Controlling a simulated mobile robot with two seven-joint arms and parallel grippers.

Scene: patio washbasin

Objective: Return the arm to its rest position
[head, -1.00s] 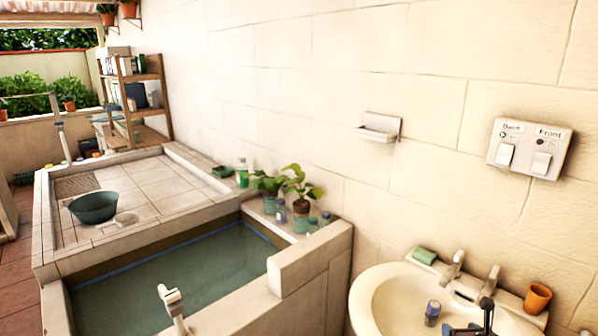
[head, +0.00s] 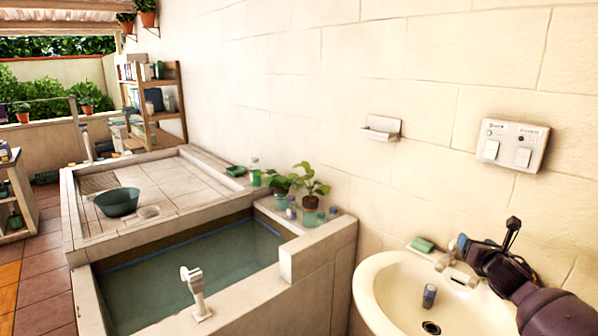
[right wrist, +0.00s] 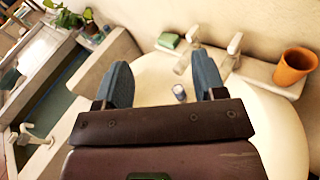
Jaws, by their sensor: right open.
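My right arm (head: 545,305) comes in from the lower right in the head view and reaches over the back right of the washbasin (head: 365,290). My right gripper (right wrist: 163,78) shows in the right wrist view with its two blue-grey fingers wide apart. Nothing is held between them. A small bottle (right wrist: 180,92) appears in the gap, in the basin beyond the fingers; it also stands in the basin in the head view (head: 429,296). My left gripper is not in view.
Taps (right wrist: 232,47), a green soap or sponge (right wrist: 169,41) and an orange cup (right wrist: 295,67) line the basin's back. A two-switch panel (head: 512,144) and soap dish (head: 381,128) are on the wall. A water tank (head: 200,270) and potted plants (head: 311,190) lie left.

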